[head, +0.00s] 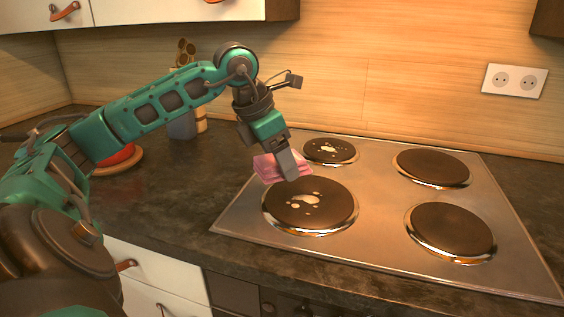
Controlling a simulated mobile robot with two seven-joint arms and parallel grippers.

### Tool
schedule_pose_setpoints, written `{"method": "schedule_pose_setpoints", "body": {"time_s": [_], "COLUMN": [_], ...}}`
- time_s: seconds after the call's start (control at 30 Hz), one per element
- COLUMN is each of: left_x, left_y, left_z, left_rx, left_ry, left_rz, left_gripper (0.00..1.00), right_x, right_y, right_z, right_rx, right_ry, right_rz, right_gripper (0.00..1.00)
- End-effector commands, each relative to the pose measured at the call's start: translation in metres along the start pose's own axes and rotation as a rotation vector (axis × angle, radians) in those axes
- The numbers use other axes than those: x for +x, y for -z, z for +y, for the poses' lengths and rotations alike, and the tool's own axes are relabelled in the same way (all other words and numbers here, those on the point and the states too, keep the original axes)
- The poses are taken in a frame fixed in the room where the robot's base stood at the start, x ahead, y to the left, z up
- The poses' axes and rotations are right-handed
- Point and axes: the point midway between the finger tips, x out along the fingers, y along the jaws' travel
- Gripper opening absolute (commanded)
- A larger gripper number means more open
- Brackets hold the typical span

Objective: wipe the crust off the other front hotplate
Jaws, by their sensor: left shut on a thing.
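My left gripper (287,168) is shut on a folded pink cloth (266,168). It holds the cloth at the back left edge of the front left hotplate (325,214). I cannot tell whether the cloth touches the plate. Pale crust (304,200) shows in patches on this dark plate. The front right hotplate (450,231) is dark and shows no pale crust. My right gripper is not in view.
The back left hotplate (330,151) also has pale crust. The back right hotplate (432,168) looks clean. A utensil holder (181,126) and a red item on a round wooden board (124,166) stand left of the steel hob (385,190). A wall socket (514,80) is behind.

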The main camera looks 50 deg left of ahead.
Motion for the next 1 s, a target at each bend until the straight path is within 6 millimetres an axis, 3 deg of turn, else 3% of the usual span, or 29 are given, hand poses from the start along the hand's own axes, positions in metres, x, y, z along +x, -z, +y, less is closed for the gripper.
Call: {"method": "schedule_pose_setpoints", "body": {"time_s": [0.27,0.5,1.0], "left_x": [-0.023,-0.023,-0.022], "left_y": [-0.006,-0.006,-0.007], "left_z": [0.004,0.004,0.003], "left_rx": [-0.001,-0.001,0.002], "left_ry": [0.000,0.000,0.002], "left_rz": [-0.001,-0.001,-0.002], "left_gripper": [0.44,0.44,0.44], "right_x": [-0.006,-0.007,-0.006], "right_y": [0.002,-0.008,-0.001], "right_z": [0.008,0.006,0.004], "right_rx": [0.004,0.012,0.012], "right_ry": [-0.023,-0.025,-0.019], "right_rz": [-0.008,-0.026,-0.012], "right_gripper": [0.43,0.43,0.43]}}
